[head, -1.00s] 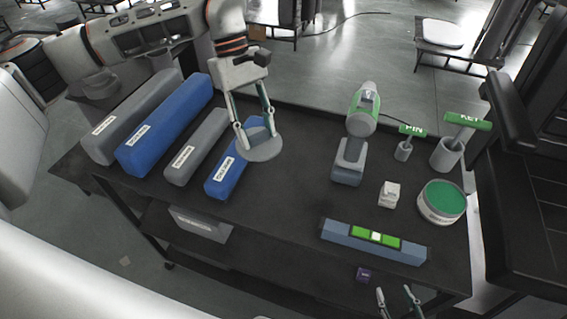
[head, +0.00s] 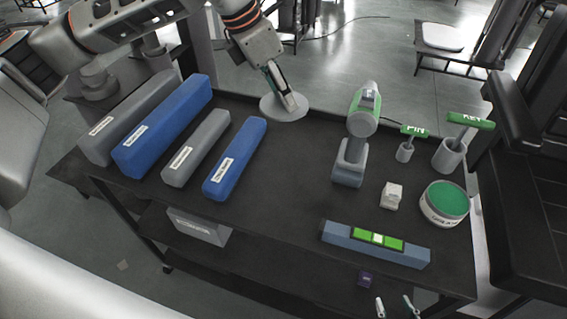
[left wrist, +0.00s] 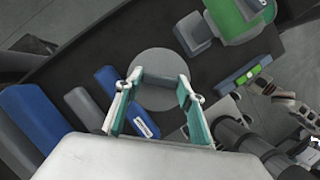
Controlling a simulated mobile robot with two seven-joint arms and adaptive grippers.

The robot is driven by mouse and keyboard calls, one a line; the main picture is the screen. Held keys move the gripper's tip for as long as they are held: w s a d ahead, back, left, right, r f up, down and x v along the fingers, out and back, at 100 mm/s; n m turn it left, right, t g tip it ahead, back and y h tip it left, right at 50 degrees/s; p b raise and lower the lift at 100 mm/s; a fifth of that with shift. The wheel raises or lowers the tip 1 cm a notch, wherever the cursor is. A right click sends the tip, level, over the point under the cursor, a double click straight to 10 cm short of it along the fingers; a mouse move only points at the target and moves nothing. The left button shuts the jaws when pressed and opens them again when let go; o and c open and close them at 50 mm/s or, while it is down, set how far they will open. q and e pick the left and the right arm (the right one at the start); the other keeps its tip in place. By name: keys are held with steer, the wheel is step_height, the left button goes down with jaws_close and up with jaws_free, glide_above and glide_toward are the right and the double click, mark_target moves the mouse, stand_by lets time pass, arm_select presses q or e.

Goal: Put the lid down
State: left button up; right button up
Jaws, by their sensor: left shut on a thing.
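The lid (head: 283,108), a flat grey disc, is at the back of the dark table, right of the long blocks. My left gripper (head: 287,98) is shut on the lid from above. In the left wrist view, the lid (left wrist: 158,97) lies between my left gripper's fingertips (left wrist: 158,84), with a grey bar across it. I cannot tell whether the lid touches the table. A round tub (head: 443,205) with a green top stands at the right of the table. My right gripper (head: 396,306) shows only its fingertips at the bottom edge, spread apart.
Long grey and blue blocks (head: 236,160) lie at the left of the table (head: 285,190). A green and grey drill (head: 352,140), a small white box (head: 391,196), a spirit level (head: 375,243) and two green-handled tools in cups (head: 449,155) stand at the right. The table's middle is clear.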

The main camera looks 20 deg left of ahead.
arm_select(q)
step_height(320, 180, down, 15)
steer(key=shift+r, duration=0.2)
steer(key=shift+f, duration=2.6)
steer(key=o, duration=1.1)
steer(key=shift+a+r, duration=0.15)
steer(key=shift+r, duration=0.25)
steer(key=v, duration=1.1)
steer(key=shift+r, duration=0.15)
